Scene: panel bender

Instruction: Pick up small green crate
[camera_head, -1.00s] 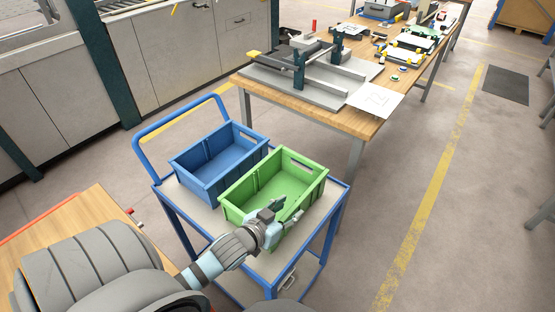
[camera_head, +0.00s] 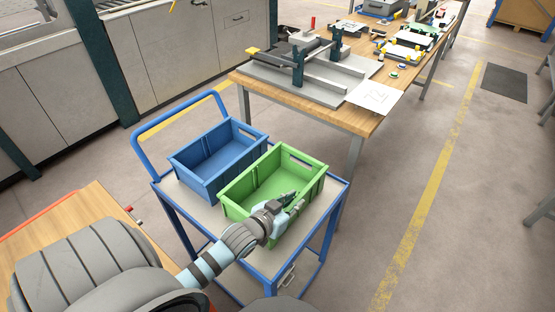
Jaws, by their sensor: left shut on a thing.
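The small green crate (camera_head: 258,180) is an open, empty box. It sits upright on the top of a blue-framed trolley, at the right of a blue crate. My left gripper (camera_head: 289,200) is at the near wall of the green crate and is shut on its rim. My gripper and wrist hide part of that near wall. My right gripper is not in view.
The blue crate (camera_head: 208,170) stands close beside the green one, on its left. The trolley (camera_head: 334,205) has a raised blue handle at the far left. Behind it is a wooden workbench (camera_head: 360,121) with fixtures and papers.

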